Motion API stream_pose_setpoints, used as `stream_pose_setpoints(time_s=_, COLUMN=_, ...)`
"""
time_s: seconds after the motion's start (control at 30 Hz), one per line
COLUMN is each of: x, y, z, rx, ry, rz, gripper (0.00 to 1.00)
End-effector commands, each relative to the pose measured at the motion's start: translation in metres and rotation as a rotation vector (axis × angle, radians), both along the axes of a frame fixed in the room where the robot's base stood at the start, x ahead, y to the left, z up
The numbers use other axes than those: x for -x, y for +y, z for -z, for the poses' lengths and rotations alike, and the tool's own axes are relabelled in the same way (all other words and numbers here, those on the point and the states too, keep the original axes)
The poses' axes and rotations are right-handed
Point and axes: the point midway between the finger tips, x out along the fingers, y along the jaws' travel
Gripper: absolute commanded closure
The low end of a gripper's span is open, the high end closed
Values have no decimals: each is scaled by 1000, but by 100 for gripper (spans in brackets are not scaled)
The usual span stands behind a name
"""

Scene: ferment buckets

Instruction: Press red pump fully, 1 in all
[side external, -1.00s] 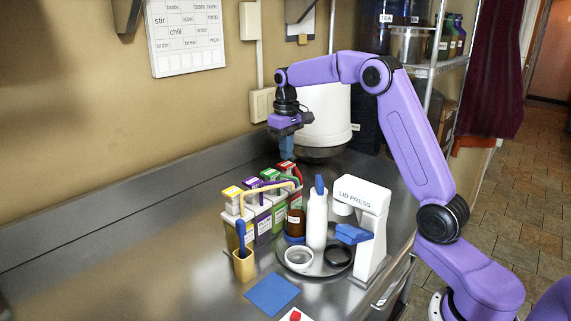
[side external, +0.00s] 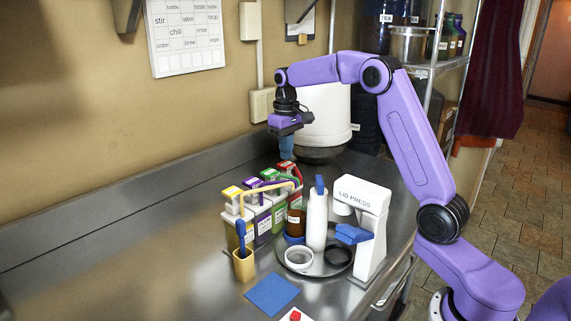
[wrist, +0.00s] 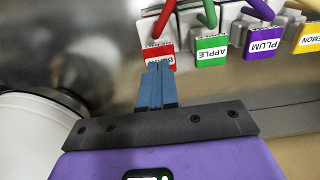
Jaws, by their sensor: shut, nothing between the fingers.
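The red pump (side external: 288,167) is the farthest in the row of dispensers, with its red spout reaching forward. Its red label shows in the wrist view (wrist: 158,52), partly covered by my fingertips. My gripper (side external: 287,157) is shut and empty, pointing down with its blue fingers over the red pump's head. In the wrist view the closed fingertips (wrist: 159,66) overlap the red label's near edge. I cannot tell whether they touch the pump or how far it is pressed.
Green (wrist: 211,50), purple (wrist: 264,38) and yellow (wrist: 308,40) pumps stand beside the red one. A brown bottle (side external: 295,222), a white bottle (side external: 317,222) and a lid press (side external: 372,225) stand in front. A white container (side external: 328,115) is behind my gripper.

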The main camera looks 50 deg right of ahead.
Motion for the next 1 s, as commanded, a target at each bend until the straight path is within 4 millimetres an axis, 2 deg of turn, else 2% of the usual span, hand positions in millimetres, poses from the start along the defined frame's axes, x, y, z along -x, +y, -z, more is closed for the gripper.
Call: stream_pose_setpoints(time_s=1.0, x=0, y=0, z=28, rx=0, ry=2, rz=0, gripper=100)
